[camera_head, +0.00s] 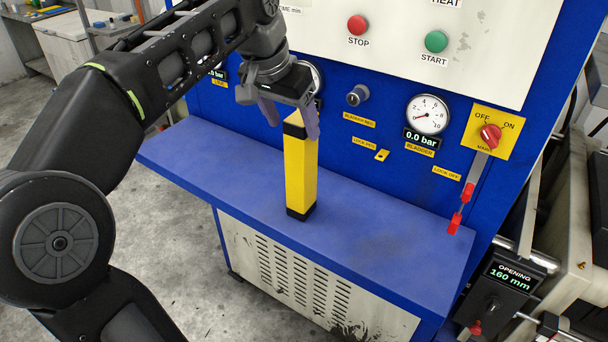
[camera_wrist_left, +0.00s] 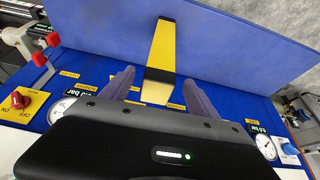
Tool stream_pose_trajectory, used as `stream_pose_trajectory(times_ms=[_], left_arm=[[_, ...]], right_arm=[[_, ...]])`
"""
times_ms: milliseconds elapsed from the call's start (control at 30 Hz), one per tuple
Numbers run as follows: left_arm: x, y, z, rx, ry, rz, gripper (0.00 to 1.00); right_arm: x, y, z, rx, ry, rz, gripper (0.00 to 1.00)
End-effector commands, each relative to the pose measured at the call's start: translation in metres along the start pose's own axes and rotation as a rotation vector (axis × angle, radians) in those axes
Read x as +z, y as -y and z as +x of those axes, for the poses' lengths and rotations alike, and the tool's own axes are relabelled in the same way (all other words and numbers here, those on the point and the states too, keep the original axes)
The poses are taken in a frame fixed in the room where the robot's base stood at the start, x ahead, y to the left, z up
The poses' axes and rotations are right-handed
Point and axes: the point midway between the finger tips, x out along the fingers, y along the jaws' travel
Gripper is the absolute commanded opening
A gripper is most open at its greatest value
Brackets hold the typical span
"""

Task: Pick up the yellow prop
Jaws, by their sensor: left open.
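The yellow prop (camera_head: 300,172) is a tall block with black bands at its top and bottom. It stands upright on the blue shelf (camera_head: 380,225) of the press. My left gripper (camera_head: 291,130) is above and around its top end, with one finger at each side in the head view. In the left wrist view the prop (camera_wrist_left: 162,52) shows between the two open fingers of the gripper (camera_wrist_left: 162,80), with gaps on both sides. Its top end is partly hidden by a finger in the head view. My right gripper is not in view.
The shelf is clear around the prop.

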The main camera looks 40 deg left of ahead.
Motion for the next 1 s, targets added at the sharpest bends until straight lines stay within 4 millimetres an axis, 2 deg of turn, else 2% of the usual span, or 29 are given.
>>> stream_pose_trajectory(times_ms=[133,333,733,1000], left_arm=[[0.0,0.0,0.005,0.0,0.001,0.0,0.69],[0.0,0.0,0.025,0.0,0.002,0.0,0.69],[0.0,0.0,0.031,0.0,0.003,0.0,0.69],[0.0,-0.001,0.069,0.0,0.004,0.0,0.69]], right_arm=[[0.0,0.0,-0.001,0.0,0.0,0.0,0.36],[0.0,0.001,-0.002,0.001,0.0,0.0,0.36],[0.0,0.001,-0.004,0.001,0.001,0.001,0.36],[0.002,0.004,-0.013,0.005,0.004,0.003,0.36]])
